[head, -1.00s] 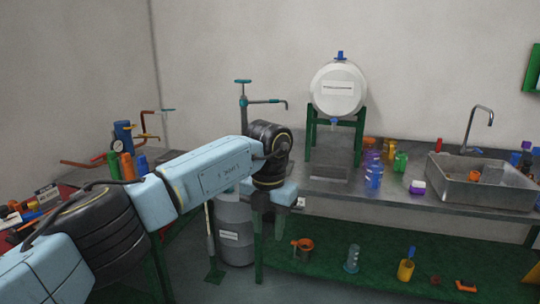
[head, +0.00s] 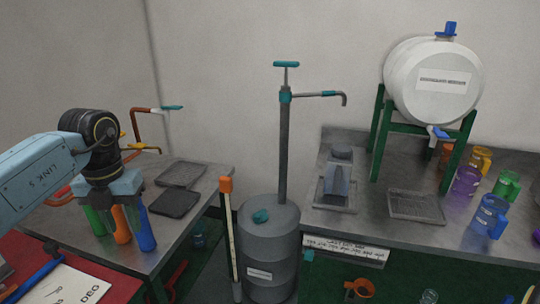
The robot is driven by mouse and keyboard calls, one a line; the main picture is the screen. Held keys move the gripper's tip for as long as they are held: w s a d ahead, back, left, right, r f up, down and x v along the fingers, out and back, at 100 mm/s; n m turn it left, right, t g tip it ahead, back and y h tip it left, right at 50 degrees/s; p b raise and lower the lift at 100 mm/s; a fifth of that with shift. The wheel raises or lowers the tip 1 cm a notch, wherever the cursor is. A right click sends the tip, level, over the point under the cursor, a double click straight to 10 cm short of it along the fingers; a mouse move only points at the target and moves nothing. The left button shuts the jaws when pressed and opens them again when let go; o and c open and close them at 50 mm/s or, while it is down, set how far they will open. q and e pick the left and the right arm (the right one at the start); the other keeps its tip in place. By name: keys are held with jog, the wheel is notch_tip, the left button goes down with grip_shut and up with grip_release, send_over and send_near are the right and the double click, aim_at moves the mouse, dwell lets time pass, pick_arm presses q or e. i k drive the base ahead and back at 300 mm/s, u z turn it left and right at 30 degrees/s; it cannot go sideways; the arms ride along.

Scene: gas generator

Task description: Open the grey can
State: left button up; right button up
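A large grey drum (head: 270,262) stands on the floor between the two tables, with a white label on its front. A small teal cap (head: 260,216) sits on its top, at the left. A grey hand pump (head: 284,150) with a teal handle rises upright behind that cap. My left gripper (head: 120,224) points down over the left table, well to the left of the drum. Its fingers look apart, with green, orange and blue cylinders showing around and behind them. I see nothing held. My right gripper is out of view.
A white barrel (head: 432,80) stands on a green frame on the right table. A bottle (head: 338,178) and colored mugs (head: 486,214) stand there too. Dark trays (head: 175,203) lie on the left table. An orange-topped pole (head: 228,225) stands left of the drum.

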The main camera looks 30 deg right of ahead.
aim_at(339, 172)
jog(key=z, duration=0.6)
jog(key=i, duration=1.4)
jog(key=z, duration=1.35)
jog(key=i, duration=0.35)
jog(key=z, duration=0.3)
